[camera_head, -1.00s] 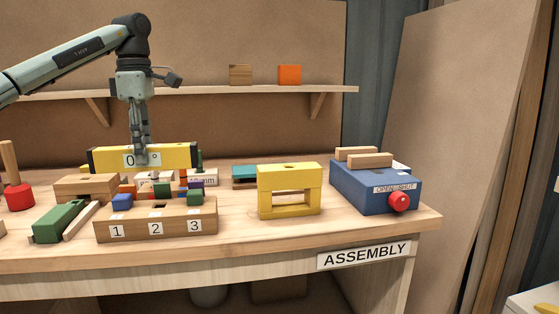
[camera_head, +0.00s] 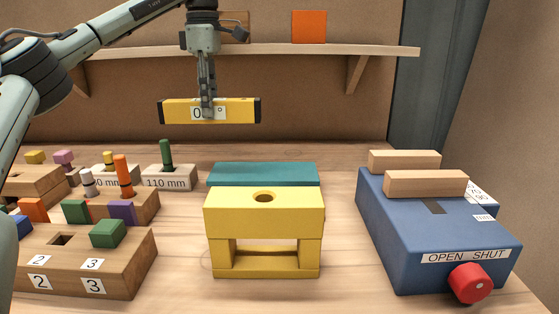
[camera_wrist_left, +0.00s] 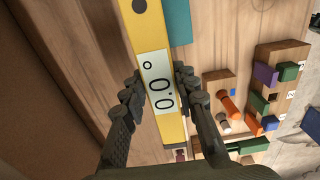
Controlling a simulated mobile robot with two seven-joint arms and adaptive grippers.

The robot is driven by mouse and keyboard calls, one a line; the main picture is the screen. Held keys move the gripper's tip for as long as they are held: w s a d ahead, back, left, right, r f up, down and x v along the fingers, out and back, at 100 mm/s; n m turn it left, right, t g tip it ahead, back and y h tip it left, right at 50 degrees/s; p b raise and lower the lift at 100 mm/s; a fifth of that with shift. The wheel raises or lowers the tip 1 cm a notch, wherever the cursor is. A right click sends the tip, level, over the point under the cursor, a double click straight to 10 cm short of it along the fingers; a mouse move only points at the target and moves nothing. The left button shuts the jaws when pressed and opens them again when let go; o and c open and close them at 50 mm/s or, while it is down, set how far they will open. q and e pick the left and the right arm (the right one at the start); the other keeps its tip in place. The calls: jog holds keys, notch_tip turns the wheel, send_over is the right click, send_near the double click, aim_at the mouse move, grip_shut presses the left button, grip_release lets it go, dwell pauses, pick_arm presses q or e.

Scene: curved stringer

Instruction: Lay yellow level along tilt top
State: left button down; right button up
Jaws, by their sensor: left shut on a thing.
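The yellow level (camera_head: 240,112) has black ends and a white label with a "0" and a degree sign. My left gripper (camera_head: 208,113) is shut on its middle and holds it roughly horizontal in the air below the shelf. In the left wrist view the fingers lie on both sides of the level (camera_wrist_left: 153,70) at its label. A flat teal top (camera_head: 262,174) shows behind a yellow block frame; I take it for the tilt top, and its lower part is hidden. The level is above and left of it in the head view. My right gripper is not in view.
The yellow frame (camera_head: 264,212) with a hole on top stands in front of the teal top. A blue box (camera_head: 415,215) with a red knob stands at right. Numbered wooden blocks (camera_head: 120,255) and a 110 mm block (camera_head: 170,182) stand left. A shelf (camera_head: 300,49) runs behind.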

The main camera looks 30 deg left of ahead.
pick_arm(q)
jog(key=w+d+f, duration=0.1)
jog(key=d+f, duration=0.1)
jog(key=d, duration=0.1)
jog(key=w+d+f, duration=0.1)
jog(key=d+f, duration=0.1)
jog(key=d, duration=0.1)
jog(key=w+d+f, duration=0.2)
jog(key=d, duration=0.2)
jog(key=shift+f, duration=0.2)
jog(key=shift+w+d+f, duration=0.1)
jog(key=shift+d+f, duration=0.05)
jog(key=shift+d, duration=0.15)
jog(key=shift+d+f, duration=0.1)
jog(key=shift+f, duration=0.35)
notch_tip(320, 180, down, 2)
jog(key=shift+f, duration=0.75)
jog(key=c, duration=1.2)
grip_release()
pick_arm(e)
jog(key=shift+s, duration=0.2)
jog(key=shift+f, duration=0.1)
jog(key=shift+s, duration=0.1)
